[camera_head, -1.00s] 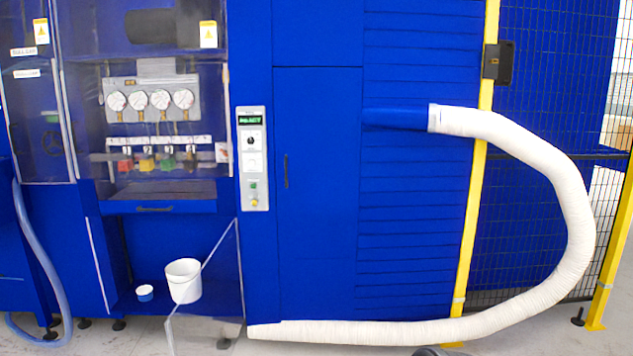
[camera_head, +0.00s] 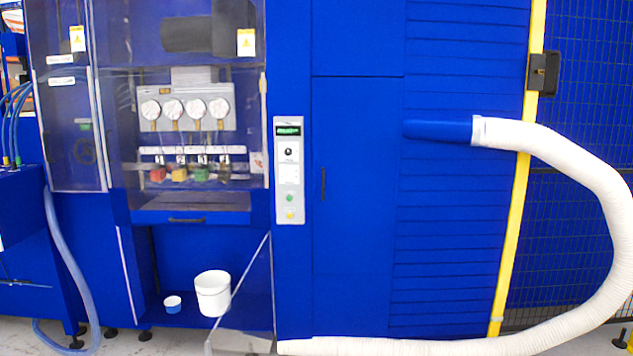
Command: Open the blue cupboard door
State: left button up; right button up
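The blue cupboard door (camera_head: 356,190) is a tall flat panel in the middle of the head view, right of the grey control panel. It looks shut and flush with the blue front. Its small dark vertical handle (camera_head: 323,184) sits near the door's left edge. Neither of my grippers is in view.
A grey control panel (camera_head: 289,170) is left of the door. A thick white hose (camera_head: 560,150) leaves a blue pipe (camera_head: 437,131), loops right and runs back along the floor below the door. A white bucket (camera_head: 213,294) and a small cup (camera_head: 172,304) stand in a low bay.

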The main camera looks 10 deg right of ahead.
aim_at(357, 123)
jog(key=i+l, duration=0.15)
jog(key=i, duration=0.3)
jog(key=i+l+z, duration=0.15)
jog(key=i, duration=0.3)
jog(key=i+l, duration=0.15)
jog(key=i, duration=0.35)
jog(key=i+l, duration=0.35)
jog(key=l, duration=0.15)
jog(key=i+l+z, duration=0.15)
jog(key=i+l, duration=0.2)
jog(key=l, duration=0.2)
jog(key=i+l, duration=0.35)
jog(key=l, duration=0.15)
jog(key=z, duration=0.05)
